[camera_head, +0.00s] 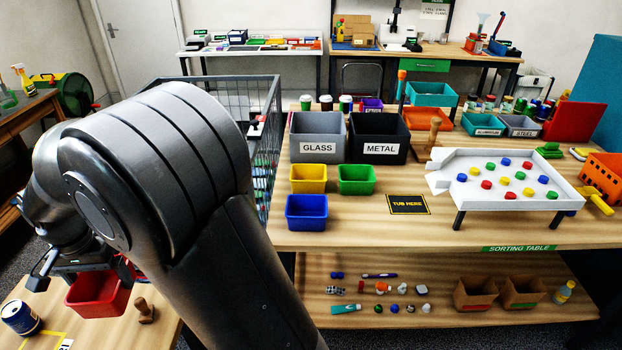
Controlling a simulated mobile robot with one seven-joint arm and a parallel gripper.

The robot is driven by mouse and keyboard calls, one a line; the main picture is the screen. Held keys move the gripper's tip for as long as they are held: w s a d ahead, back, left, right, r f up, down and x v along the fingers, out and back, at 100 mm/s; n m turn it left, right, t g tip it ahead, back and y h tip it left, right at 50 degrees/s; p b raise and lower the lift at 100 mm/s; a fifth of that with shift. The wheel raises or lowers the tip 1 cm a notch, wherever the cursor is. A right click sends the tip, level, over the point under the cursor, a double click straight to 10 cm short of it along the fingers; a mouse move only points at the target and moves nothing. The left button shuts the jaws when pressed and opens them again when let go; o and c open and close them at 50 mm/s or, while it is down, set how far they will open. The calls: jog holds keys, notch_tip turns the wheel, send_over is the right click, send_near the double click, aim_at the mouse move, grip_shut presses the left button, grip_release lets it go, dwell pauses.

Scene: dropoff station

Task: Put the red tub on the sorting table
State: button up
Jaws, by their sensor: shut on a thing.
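The red tub (98,298) is at the lower left, over the near wooden side table. My gripper (80,272) is above it, shut on it at its far rim; my arm hides part of the hold. I cannot tell whether the tub is clear of the table top. The sorting table (340,235) is to the right, with a label on its front edge. A dark mat marked "TUB HERE" (407,205) lies bare on it, right of the yellow (309,179), green (357,180) and blue (306,212) tubs.
Grey GLASS (317,148) and black METAL (380,149) bins stand behind the small tubs. A white tray table (505,192) with coloured caps is right of the mat. A wire cage (262,130) stands left of the sorting table. A can (21,318) and a wooden peg (145,311) flank the red tub.

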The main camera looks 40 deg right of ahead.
aim_at(111, 294)
notch_tip(111, 294, up, 13)
jog(key=d+n, duration=0.8)
jog(key=d, duration=3)
jog(key=s+d+n, duration=0.8)
jog(key=s+d, duration=1.9)
notch_tip(111, 294, down, 11)
jog(key=w+f, duration=0.2)
jog(key=w, duration=0.1)
jog(key=w+a+f, duration=0.1)
jog(key=w+f, duration=0.1)
jog(key=w, duration=0.2)
jog(key=w+f, duration=0.3)
jog(key=w, duration=0.1)
jog(key=shift+a+f, duration=0.1)
jog(key=shift+a, duration=0.05)
jog(key=shift+w+f, duration=0.1)
jog(key=shift+f, duration=1.95)
